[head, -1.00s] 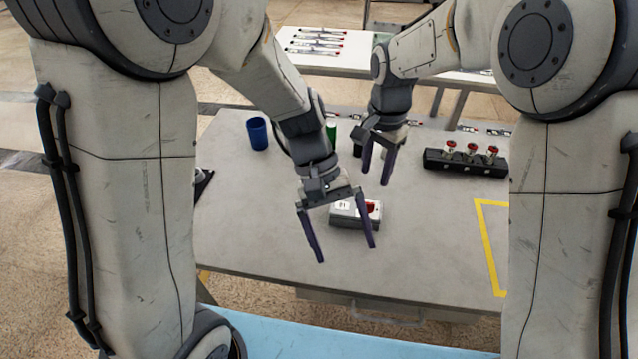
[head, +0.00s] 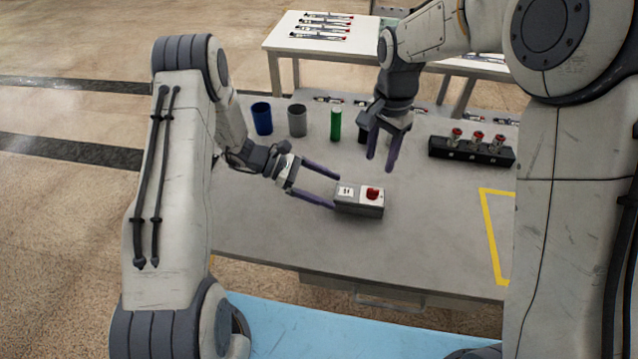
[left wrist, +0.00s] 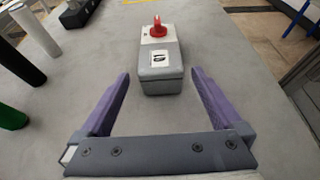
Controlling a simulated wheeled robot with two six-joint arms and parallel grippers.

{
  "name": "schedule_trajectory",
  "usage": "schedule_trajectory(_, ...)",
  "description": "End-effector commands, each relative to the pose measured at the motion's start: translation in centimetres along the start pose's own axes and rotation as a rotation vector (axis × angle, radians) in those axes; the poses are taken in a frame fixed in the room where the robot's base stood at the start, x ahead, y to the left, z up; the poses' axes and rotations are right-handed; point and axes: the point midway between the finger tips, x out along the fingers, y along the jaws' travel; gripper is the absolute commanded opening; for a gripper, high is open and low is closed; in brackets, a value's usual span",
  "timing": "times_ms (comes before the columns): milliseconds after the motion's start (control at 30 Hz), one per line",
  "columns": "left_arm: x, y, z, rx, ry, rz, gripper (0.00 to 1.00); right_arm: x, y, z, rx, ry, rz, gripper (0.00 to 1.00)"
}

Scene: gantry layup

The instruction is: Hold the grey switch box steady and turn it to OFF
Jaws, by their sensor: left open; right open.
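The grey switch box (head: 357,209) sits on the table, with a red knob (head: 372,194) on its right part and a white label on its left part. In the left wrist view the box (left wrist: 160,72) lies ahead of the fingertips, roughly centred between them, with the red knob (left wrist: 157,28) at its far end. My left gripper (head: 336,193) is open and empty at the box's left end; I cannot tell whether a finger touches it. My right gripper (head: 379,163) is open and empty, pointing down above and behind the box.
A blue cup (head: 262,119), a grey cup (head: 297,121) and a green cylinder (head: 336,124) stand at the back of the table (head: 270,225). A black block (head: 470,153) with several red-topped fittings is at the back right. Yellow tape (head: 491,240) marks the right. The table's front is clear.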

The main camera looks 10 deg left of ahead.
Motion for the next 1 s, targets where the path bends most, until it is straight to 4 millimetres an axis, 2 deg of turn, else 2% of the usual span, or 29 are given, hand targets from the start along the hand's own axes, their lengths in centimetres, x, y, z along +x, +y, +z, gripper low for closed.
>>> schedule_trajectory(200, 4.3, -0.2, 0.0, 0.0, 0.001, -0.007, 1.0, 0.0, 0.0, 0.0, 0.0, 0.0, 0.0, 0.5)
schedule_trajectory(400, 7.0, -0.1, 0.0, 0.001, 0.001, -0.005, 1.0, 0.0, 0.0, 0.0, 0.0, 0.0, 0.0, 0.5)
schedule_trajectory(600, 8.1, -0.1, 0.0, 0.001, 0.002, -0.003, 1.0, 0.0, 0.0, 0.0, 0.0, 0.0, 0.0, 0.5)
schedule_trajectory(867, 8.2, -0.1, 0.0, 0.002, 0.002, -0.003, 1.0, 0.0, 0.0, 0.0, 0.0, 0.0, 0.0, 0.5)
schedule_trajectory(1000, 8.2, -0.1, 0.0, 0.002, 0.002, -0.002, 0.46, 0.0, 0.0, 0.0, 0.0, 0.0, 0.0, 0.5)
